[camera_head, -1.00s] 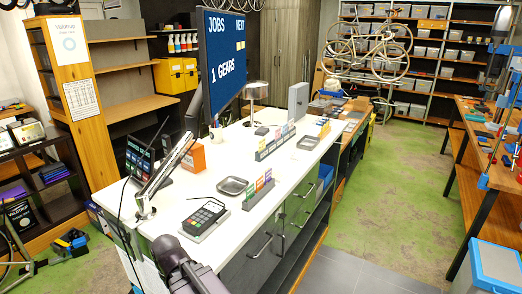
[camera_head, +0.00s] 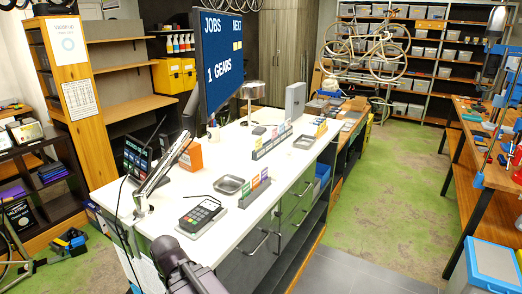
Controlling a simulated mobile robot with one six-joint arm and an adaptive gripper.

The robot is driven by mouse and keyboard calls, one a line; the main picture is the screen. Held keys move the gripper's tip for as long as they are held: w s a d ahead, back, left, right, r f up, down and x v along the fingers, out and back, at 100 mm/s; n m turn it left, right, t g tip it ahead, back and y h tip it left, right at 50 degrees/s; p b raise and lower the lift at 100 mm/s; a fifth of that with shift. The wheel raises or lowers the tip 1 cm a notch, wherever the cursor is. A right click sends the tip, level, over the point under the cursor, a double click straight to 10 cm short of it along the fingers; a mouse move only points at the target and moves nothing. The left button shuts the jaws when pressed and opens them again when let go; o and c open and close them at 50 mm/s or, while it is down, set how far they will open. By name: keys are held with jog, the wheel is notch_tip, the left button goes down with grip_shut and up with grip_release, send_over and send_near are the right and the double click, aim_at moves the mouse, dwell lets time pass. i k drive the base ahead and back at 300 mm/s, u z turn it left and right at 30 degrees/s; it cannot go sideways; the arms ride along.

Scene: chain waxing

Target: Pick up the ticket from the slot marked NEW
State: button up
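A small card rack (camera_head: 249,198) stands near the front edge of the white counter, with upright coloured tickets (camera_head: 259,186) in it. A longer rack (camera_head: 262,153) with several coloured tickets (camera_head: 273,139) stands farther back on the counter. The labels on both racks are too small to read, so I cannot tell which slot is marked NEW. A dark part of my arm (camera_head: 182,272) shows at the bottom edge. My gripper does not show in this view, and no ticket is seen held.
The counter (camera_head: 215,168) also bears a card terminal (camera_head: 201,214), a metal tray (camera_head: 229,185), a tablet (camera_head: 137,160) on a stand, an orange box (camera_head: 191,157) and a large JOBS screen (camera_head: 221,60). A second tray (camera_head: 304,142) lies farther back. Green floor (camera_head: 380,200) is clear on the right.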

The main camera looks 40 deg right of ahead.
aim_at(259, 142)
jog(key=k, duration=1.6)
jog(key=z, duration=1.2)
jog(key=i, duration=1.5)
jog(key=u, duration=0.05)
